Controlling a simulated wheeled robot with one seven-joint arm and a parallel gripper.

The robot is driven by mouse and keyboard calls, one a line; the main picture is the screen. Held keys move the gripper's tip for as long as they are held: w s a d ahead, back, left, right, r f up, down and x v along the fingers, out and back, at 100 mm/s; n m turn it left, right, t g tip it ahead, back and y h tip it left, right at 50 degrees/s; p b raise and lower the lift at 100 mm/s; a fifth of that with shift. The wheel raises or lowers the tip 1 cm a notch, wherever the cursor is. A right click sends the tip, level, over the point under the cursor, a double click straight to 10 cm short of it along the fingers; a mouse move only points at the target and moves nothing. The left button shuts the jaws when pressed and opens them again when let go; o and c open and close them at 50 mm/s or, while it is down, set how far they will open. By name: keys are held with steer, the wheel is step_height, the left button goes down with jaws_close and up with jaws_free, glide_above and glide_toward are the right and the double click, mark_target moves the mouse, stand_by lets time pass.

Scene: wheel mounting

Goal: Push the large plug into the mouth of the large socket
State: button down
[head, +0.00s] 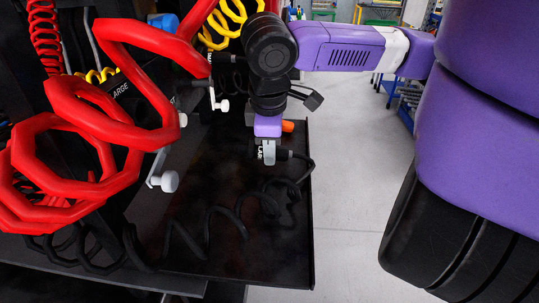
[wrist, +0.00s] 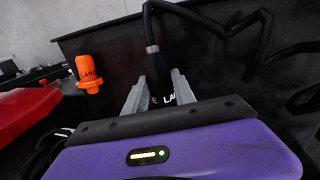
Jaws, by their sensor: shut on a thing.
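My gripper (head: 268,152) is shut on a black plug with a white label starting "LA", and it holds the plug above a dark tray. The plug (head: 283,154) points its cable end to the right. In the wrist view the plug (wrist: 154,66) stands between the two grey fingers (wrist: 159,84), with its cable leaving at the top. An orange piece labelled "LARG…" (wrist: 88,72) stands left of the fingers; it also shows behind my gripper in the head view (head: 287,126). I cannot make out the mouth of the large socket; a "LARGE" label (head: 121,89) is on the black panel at left.
Thick red coiled hose (head: 95,125) fills the left and partly covers the panel. A yellow coil (head: 225,25) hangs behind. The plug's black cable (head: 215,212) coils over the dark tray (head: 285,250).

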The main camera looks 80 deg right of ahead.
step_height(320, 180, up, 17)
steer(key=shift+r, duration=0.2)
steer(key=c, duration=1.6)
jaws_free()
jaws_close()
